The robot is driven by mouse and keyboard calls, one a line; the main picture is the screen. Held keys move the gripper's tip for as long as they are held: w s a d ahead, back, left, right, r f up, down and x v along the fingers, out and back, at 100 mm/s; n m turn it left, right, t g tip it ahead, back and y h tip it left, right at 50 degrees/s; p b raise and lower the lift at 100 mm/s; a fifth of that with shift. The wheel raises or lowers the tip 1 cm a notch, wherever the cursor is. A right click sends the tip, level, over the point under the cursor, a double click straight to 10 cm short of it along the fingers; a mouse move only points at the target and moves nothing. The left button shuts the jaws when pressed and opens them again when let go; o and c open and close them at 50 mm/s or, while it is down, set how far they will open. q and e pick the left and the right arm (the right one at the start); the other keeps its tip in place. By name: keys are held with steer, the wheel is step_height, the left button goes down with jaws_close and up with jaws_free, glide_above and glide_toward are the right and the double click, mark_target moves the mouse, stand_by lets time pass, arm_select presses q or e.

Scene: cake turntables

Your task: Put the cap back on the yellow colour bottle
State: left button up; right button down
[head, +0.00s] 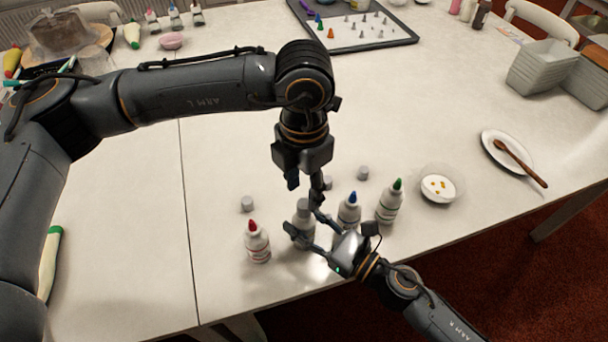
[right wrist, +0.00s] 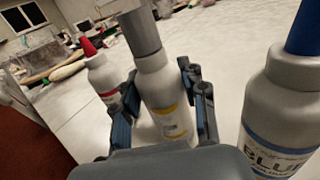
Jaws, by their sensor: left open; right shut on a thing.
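The yellow colour bottle (right wrist: 168,100), white with a yellow-edged label, stands upright in the right wrist view. A grey cap (right wrist: 139,33) covers its nozzle and meets its shoulder; I cannot tell how firmly it sits. The cap also shows in the head view (head: 304,207). My right gripper (head: 305,226) is shut around the bottle's body, one finger on each side. My left gripper (head: 305,186) is open, pointing down just above and behind the capped bottle, with nothing between its fingers. Its far finger partly hides the area behind the bottle.
A red-tipped bottle (head: 257,243) stands left; blue-tipped (head: 349,212) and green-tipped (head: 390,203) bottles stand right. Loose grey caps (head: 247,203) (head: 363,173) (head: 327,183) lie behind. A small bowl (head: 427,195) and a plate with a spoon (head: 491,141) are further right. The table's front edge is close.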

mark_target(303, 203)
arm_select(q)
steer(key=shift+f, duration=2.6)
jaws_close()
steer(key=m, duration=0.4)
steer(key=shift+m, duration=0.3)
steer(key=m, duration=0.4)
steer(key=shift+o, duration=0.2)
jaws_free()
